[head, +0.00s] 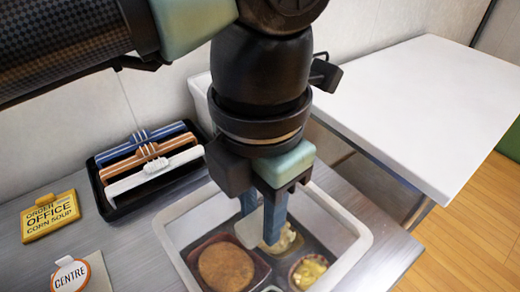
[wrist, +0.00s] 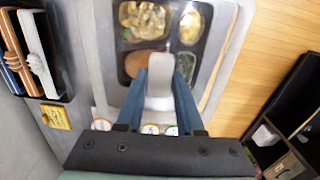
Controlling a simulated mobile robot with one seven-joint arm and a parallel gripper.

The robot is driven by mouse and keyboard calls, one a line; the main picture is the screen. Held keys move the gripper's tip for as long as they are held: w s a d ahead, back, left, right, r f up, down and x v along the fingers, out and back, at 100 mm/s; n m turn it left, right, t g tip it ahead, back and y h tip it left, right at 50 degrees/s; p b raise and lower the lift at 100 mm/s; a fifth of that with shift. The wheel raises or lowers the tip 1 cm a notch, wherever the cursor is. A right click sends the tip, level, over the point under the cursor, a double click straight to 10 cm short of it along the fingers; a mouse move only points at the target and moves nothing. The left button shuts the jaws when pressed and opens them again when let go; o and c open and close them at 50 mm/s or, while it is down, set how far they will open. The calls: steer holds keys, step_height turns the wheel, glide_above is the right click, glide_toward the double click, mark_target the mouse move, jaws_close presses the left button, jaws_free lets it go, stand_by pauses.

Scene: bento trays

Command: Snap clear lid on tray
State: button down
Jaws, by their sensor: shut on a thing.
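The clear lid (head: 358,232) has a pale rounded rim and a light upright tab (head: 246,230). My gripper (head: 262,222) is shut on this tab, with its blue fingers pointing down. The tab also shows between the fingers in the wrist view (wrist: 160,92). The dark bento tray (head: 265,262) lies below the lid, seen through it, with a brown patty (head: 226,267) and yellow food (head: 308,272) in its compartments. In the wrist view the lid's rim (wrist: 229,50) lies outside the tray's right edge (wrist: 208,38). I cannot tell whether the lid touches the tray.
A black holder (head: 112,205) with blue, orange and white banded pieces stands at the left. A yellow order sign (head: 50,217) and a round "CENTRE" tag (head: 71,275) lie on the grey counter (head: 130,250). A white table (head: 420,100) stands at the right.

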steer(key=shift+f+b, duration=1.85)
steer(key=shift+f, duration=0.7)
steer(key=shift+f+b, duration=0.4)
steer(key=shift+f, duration=0.05)
steer(key=shift+f+b, duration=0.55)
steer(key=shift+b, duration=0.2)
steer(key=shift+f+b, duration=0.7)
steer(key=shift+f, duration=0.1)
steer(key=shift+f+b, duration=0.2)
steer(key=shift+b, duration=0.1)
steer(key=shift+c, duration=2.3)
jaws_free()
steer(key=shift+o, duration=0.3)
